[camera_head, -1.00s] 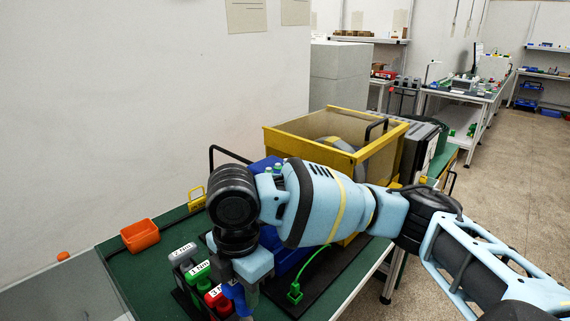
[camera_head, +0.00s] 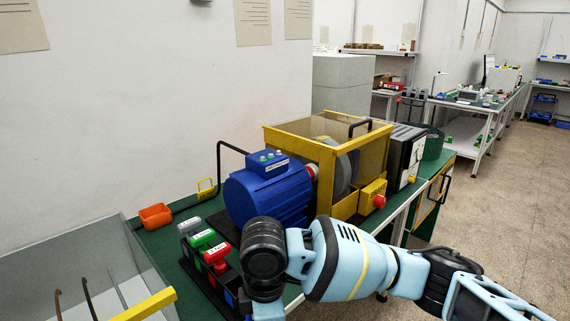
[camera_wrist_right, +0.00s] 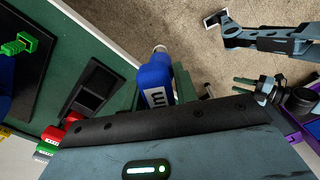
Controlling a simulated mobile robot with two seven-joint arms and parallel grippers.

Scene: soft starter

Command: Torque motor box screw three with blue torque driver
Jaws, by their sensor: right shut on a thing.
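The blue motor (camera_head: 265,197) stands on the green bench, with the blue motor box (camera_head: 265,164) on top. Small green and pale spots show on the box; single screws are too small to tell. My right arm's wrist (camera_head: 264,262) is in front of the motor, and its fingers are hidden in the head view. In the right wrist view my right gripper (camera_wrist_right: 158,90) is shut on the blue torque driver (camera_wrist_right: 155,77), whose label reads partly "Nm". Green (camera_head: 201,239) and red (camera_head: 217,256) drivers and a grey-white one (camera_head: 189,227) stand in the dark rack.
A yellow-framed guard (camera_head: 330,150) with a grey wheel stands right of the motor. An orange bin (camera_head: 155,216) sits at the bench's left back. A clear-walled container (camera_head: 85,260) fills the lower left. The floor to the right is open.

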